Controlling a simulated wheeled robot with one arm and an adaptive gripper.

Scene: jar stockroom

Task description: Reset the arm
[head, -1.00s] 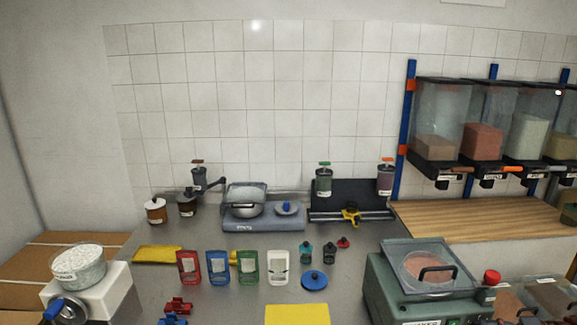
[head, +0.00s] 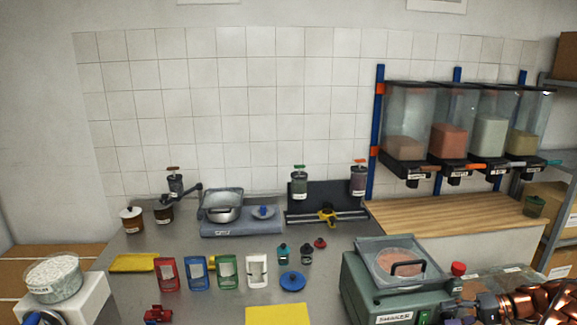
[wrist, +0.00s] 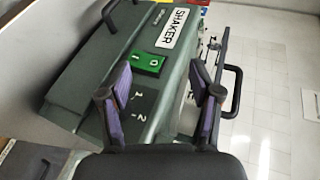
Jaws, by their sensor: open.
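My gripper (wrist: 163,104) shows in the wrist view with its two dark, purple-padded fingers spread apart and nothing between them. Behind the fingers is the green shaker (wrist: 75,85), with its label, a green switch and black handles; I cannot tell the distance to it. In the head view part of my arm enters at the lower right corner, beside the right side of the shaker (head: 362,300). The fingertips cannot be made out clearly there. A clear lid with a black handle covers reddish contents on top of the shaker.
The grey bench (head: 225,265) holds red, blue, green and white holders, a blue disc (head: 293,281) and a yellow mat (head: 278,314). A scale (head: 240,229) carries a pan. Dispensers (head: 405,125) hang above a wooden counter (head: 440,215). Shelving with boxes (head: 549,196) stands right.

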